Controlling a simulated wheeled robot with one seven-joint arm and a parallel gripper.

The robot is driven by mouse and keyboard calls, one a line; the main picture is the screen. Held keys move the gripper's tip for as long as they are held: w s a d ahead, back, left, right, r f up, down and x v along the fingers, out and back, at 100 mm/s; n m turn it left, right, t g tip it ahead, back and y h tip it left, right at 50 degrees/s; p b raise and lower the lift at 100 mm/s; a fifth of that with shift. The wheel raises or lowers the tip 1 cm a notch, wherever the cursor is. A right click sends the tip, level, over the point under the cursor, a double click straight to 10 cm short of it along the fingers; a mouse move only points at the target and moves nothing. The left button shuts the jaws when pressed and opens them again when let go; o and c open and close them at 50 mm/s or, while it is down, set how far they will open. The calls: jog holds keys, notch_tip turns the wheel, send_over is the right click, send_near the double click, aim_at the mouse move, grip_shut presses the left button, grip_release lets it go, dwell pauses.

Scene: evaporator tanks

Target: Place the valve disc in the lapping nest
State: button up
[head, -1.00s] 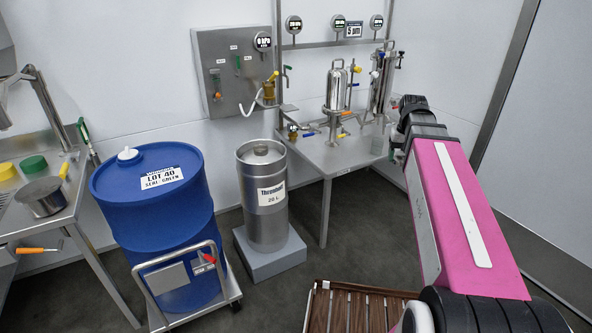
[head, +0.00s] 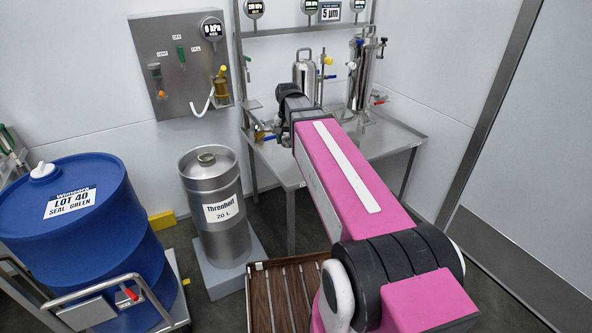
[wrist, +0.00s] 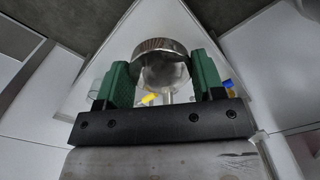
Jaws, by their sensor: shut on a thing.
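My gripper (wrist: 163,85) shows in the wrist view with two green fingers. It is shut on a round, shiny metal piece, the valve disc (wrist: 162,64), whose rim spans the gap between the fingers. In the head view my pink arm reaches over the steel bench (head: 390,141), and its dark end is near the bench's left part; the fingers and disc are hidden there. I cannot pick out the lapping nest in either view; my arm covers part of the bench.
Steel filter housings (head: 361,78) stand on the bench. A panel with a gauge (head: 170,60) hangs on the wall to the left. A steel keg (head: 212,205) and a blue drum (head: 85,235) stand left of the bench. A wooden slatted platform (head: 285,295) lies in front.

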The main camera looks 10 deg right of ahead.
jog(key=w+a+f+m, duration=0.4)
jog(key=a+f, duration=0.2)
jog(key=f, duration=0.3)
send_over(295, 171)
jog(key=f, duration=0.7)
jog(key=shift+s+f, duration=0.2)
jog(key=shift+f, duration=2.1)
jog(key=shift+f, duration=0.15)
jog(key=o, duration=1.2)
jog(key=shift+c, duration=0.2)
